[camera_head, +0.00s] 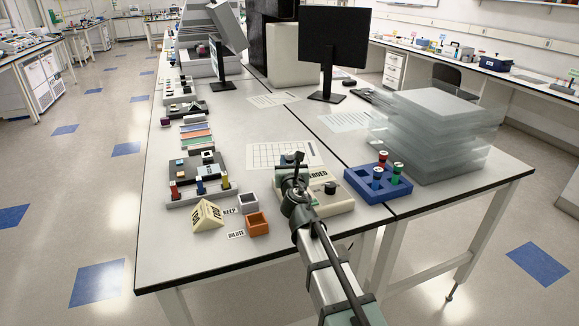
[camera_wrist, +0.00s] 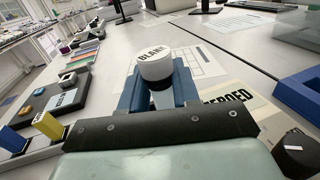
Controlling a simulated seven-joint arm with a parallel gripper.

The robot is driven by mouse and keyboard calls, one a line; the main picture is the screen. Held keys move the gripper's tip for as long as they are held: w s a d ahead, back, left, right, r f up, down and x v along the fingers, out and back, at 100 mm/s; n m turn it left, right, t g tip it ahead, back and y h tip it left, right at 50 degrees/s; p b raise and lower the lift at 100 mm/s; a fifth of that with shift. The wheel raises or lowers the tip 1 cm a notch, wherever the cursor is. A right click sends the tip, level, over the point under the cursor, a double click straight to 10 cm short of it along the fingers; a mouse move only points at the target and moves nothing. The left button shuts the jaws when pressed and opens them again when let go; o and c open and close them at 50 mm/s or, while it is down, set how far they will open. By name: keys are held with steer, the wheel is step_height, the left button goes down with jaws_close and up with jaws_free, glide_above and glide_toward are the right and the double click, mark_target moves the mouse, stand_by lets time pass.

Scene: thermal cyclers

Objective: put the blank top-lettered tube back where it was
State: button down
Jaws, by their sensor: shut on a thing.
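My gripper (camera_wrist: 158,92) is shut on a tube with a white cap (camera_wrist: 155,66) lettered BLANK on top. The cap stands up between the blue fingers, and the tube's lower part is hidden. In the head view my gripper (camera_head: 296,168) is above or beside a cream device (camera_head: 335,203) with a dark knob and partly hidden lettering. I cannot tell whether the tube touches anything below. A blue rack (camera_head: 362,190) at the right holds several tubes with coloured bodies and shows empty holes. A grey rack (camera_head: 190,202) at the left holds red, blue and yellow tubes.
A small grey box (camera_head: 249,203) by a KEEP label and an orange box (camera_head: 257,224) by a DILUTE label stand at the front. A wedge sign (camera_head: 208,216) is beside them. Clear stacked plates (camera_head: 435,135) stand at right. A printed grid sheet (camera_head: 265,154) lies behind my gripper.

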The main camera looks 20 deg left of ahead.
steer(key=shift+f, duration=0.7)
steer(key=shift+f, duration=0.15)
steer(key=c, duration=0.8)
jaws_free()
steer(key=shift+s, duration=0.1)
steer(key=v, duration=1.2)
steer(key=shift+s+d, duration=0.1)
steer(key=shift+d, duration=0.35)
steer(key=shift+o, duration=0.4)
steer(key=shift+s+d, duration=0.25)
steer(key=shift+s, duration=0.2)
